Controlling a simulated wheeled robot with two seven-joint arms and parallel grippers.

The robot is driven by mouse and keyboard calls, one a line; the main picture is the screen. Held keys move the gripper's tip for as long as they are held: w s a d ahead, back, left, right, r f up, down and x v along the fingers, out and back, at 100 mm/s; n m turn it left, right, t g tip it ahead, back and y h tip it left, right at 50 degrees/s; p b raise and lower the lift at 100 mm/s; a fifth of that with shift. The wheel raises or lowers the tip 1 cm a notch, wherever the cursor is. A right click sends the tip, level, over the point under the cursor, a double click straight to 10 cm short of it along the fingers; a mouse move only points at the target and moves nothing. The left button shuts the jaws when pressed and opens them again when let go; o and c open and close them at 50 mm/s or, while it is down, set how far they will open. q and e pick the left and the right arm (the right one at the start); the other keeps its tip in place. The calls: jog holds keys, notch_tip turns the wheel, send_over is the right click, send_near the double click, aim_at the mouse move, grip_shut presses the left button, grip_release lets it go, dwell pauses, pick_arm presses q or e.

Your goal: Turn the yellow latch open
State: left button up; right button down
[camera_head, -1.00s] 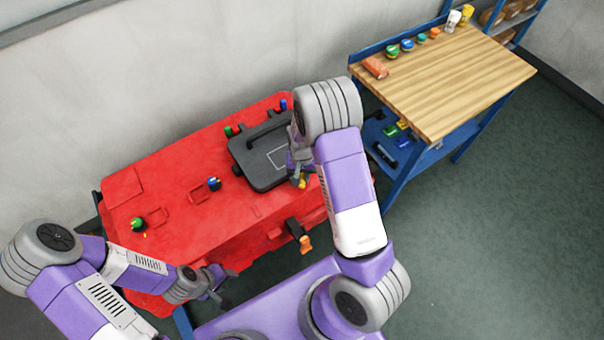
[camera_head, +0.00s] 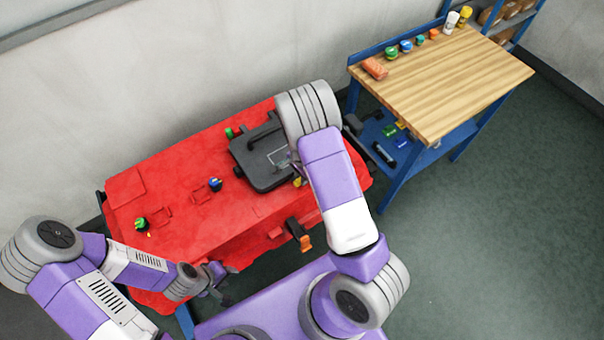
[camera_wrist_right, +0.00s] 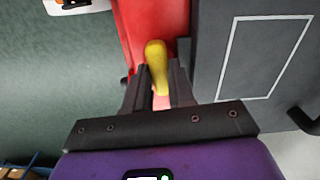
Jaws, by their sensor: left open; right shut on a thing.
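The yellow latch (camera_wrist_right: 156,62) shows in the right wrist view between the fingers of my right gripper (camera_wrist_right: 158,88), which is shut on it. In the head view only a small part of the yellow latch (camera_head: 298,182) shows, at the front right edge of the dark grey lid (camera_head: 262,172). My right gripper (camera_head: 294,172) is there, partly hidden by my right arm. The lid lies flat on the red scrubber tank (camera_head: 170,190). My left gripper (camera_head: 214,281) is open and empty near the front left edge of the red tank.
Green and blue caps stand on the red tank, such as the blue cap (camera_head: 214,184). An orange-tipped black part (camera_head: 304,240) sticks out at its front. A wooden-topped workbench (camera_head: 450,75) stands at the right. The floor between is clear.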

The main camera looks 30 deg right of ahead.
jog(key=shift+m, duration=0.7)
jog(key=c, duration=1)
grip_release()
jog(key=shift+o, duration=0.2)
notch_tip(320, 180, up, 8)
jog(key=shift+f+p, duration=0.15)
jog(key=shift+p, duration=0.5)
jog(key=shift+f, duration=0.1)
